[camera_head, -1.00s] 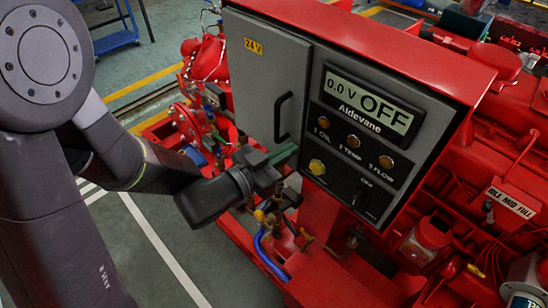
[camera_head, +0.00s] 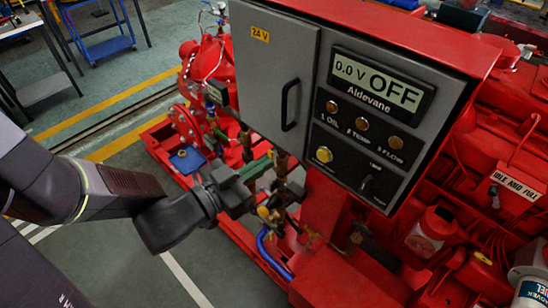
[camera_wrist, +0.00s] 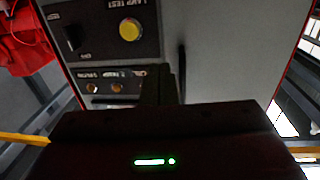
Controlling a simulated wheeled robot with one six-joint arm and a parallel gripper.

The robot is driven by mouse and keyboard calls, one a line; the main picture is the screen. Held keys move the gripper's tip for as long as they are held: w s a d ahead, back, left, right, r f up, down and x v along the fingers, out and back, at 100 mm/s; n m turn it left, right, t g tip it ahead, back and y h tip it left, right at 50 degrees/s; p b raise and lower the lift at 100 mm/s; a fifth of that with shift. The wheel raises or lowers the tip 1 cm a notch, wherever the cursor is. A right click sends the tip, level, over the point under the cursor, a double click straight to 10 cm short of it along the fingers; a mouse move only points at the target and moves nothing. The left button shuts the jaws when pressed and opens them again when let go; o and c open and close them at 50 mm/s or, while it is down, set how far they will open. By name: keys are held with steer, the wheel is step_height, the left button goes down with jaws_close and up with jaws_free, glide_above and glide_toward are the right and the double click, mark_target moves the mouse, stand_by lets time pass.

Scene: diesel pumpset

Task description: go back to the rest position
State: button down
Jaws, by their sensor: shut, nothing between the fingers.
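My gripper (camera_head: 262,165) is in front of the lower left part of the control panel in the head view, with its fingers together and nothing between them. My arm reaches in from the left. In the wrist view my gripper's dark body fills the bottom, and the panel's yellow button (camera_wrist: 130,29) and black knob (camera_wrist: 74,38) show above it. In the head view the control panel (camera_head: 330,100) has a display (camera_head: 380,82) reading 0.0 V OFF, three amber lamps, a yellow button (camera_head: 323,154) and a black switch (camera_head: 371,184).
A grey cabinet door (camera_head: 265,70) with a black handle (camera_head: 290,105) is shut, left of the display. Red pump pipework (camera_head: 205,65) and a blue hose (camera_head: 268,252) lie around and below my gripper. A blue trolley (camera_head: 102,45) stands at the back left. Floor (camera_head: 120,270) is open at lower left.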

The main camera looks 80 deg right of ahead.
steer(key=shift+v, duration=1.95)
steer(key=shift+s+a, duration=0.1)
steer(key=shift+s, duration=0.05)
